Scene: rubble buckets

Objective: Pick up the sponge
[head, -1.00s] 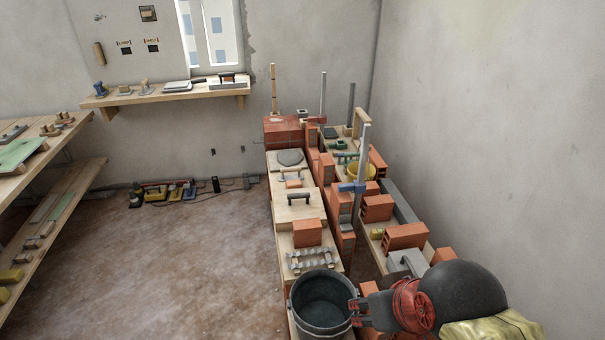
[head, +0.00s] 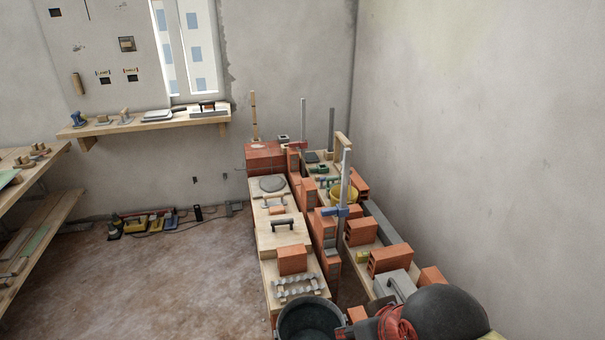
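A small yellow block (head: 362,257), which may be the sponge, lies on the right-hand plank beside an orange hollow brick. It is too small to be sure of. My gripper (head: 352,330) is at the bottom edge, beside a dark bucket (head: 310,318), nearer to me than the yellow block and apart from it. Its fingers are mostly cut off by the frame, so whether it is open or shut does not show.
A wall stands close on the right. A wall shelf (head: 150,122) holds tools. The floor (head: 170,275) at left is open.

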